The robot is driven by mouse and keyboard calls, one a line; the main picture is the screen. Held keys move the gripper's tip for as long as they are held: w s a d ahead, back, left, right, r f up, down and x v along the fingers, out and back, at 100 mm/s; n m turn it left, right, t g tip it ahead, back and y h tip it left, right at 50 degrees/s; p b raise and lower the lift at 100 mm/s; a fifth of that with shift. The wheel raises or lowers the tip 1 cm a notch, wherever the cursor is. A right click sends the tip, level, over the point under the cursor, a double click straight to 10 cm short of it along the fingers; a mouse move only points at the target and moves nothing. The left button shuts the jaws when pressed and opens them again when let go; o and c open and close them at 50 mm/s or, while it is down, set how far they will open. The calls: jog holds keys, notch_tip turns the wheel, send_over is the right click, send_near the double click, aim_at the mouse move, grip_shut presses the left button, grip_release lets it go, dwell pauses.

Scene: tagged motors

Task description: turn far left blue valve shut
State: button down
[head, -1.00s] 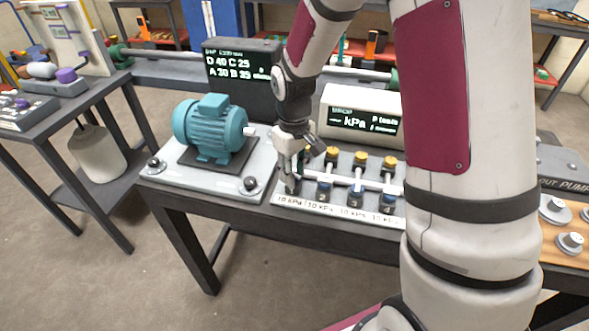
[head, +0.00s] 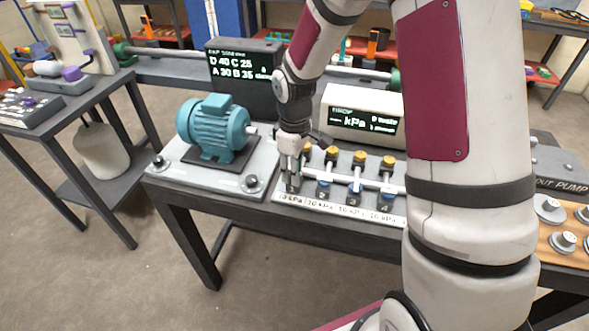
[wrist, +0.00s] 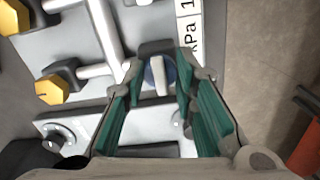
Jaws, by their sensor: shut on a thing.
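The far left blue valve (wrist: 158,78) shows in the wrist view as a blue round knob with a pale bar across it. The bar points roughly up and down in that view. My gripper (wrist: 160,70) has its green-padded fingers closed on either side of this valve. In the head view my gripper (head: 291,177) points down at the left end of the valve row and hides most of this valve. Two of the other blue valves (head: 324,187) (head: 355,190) stand to its right.
Yellow-topped knobs (head: 332,153) stand behind the blue valves, joined by pale pipes. A teal motor (head: 215,127) sits on a plate to the left. A kPa display box (head: 362,117) stands behind. A label strip (head: 340,208) runs along the front.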

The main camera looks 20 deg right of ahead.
jog(key=c, duration=1.3)
grip_release()
notch_tip(320, 180, up, 12)
